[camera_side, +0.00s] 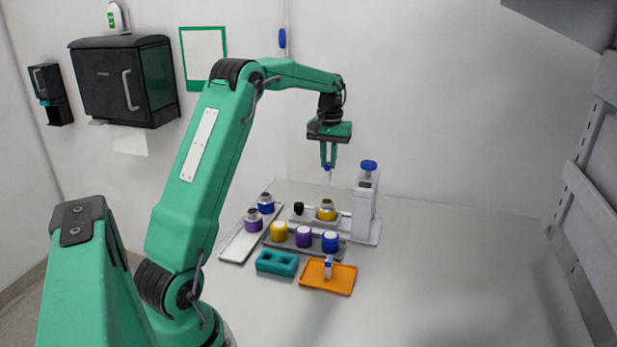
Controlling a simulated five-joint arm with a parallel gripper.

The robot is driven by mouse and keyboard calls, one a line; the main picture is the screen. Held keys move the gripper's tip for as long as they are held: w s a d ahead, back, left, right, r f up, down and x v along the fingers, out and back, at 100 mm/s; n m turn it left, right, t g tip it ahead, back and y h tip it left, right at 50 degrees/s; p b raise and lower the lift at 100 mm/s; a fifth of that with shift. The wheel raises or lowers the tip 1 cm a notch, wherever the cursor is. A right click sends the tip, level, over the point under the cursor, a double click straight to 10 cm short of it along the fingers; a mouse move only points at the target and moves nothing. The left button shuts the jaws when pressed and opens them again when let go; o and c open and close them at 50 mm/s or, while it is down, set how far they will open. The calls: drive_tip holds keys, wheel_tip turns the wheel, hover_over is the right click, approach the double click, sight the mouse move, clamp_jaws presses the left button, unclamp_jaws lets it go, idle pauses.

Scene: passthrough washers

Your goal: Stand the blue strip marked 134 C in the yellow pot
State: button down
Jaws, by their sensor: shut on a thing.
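My gripper (328,163) is raised above the back of the work area, pointing down. It is shut on a small thin strip with a blue part (327,168) at the fingertips and a pale end hanging below. Its marking is too small to read. A yellow pot (279,232) stands at the left of the front row, beside a purple pot (304,237) and a blue pot (330,242). The gripper is well above and to the right of the yellow pot, apart from it. Whether anything stands in that pot is too small to tell.
A yellow-topped jar (326,212) sits behind the row. A tall white dispenser (366,205) stands right. A pale tray (240,243) carries blue and purple jars. A teal slotted block (277,263) and an orange tray (341,281) lie in front. The table is clear at right.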

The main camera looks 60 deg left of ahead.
sight(328, 182)
drive_tip(key=shift+f, duration=0.15)
drive_tip(key=shift+f, duration=2.3)
drive_tip(key=shift+f, duration=2.3)
idle(0.5)
idle(0.5)
drive_tip(key=c, duration=0.9)
unclamp_jaws()
drive_tip(key=shift+c, duration=0.2)
drive_tip(key=shift+r, duration=0.15)
drive_tip(key=shift+r, duration=3.85)
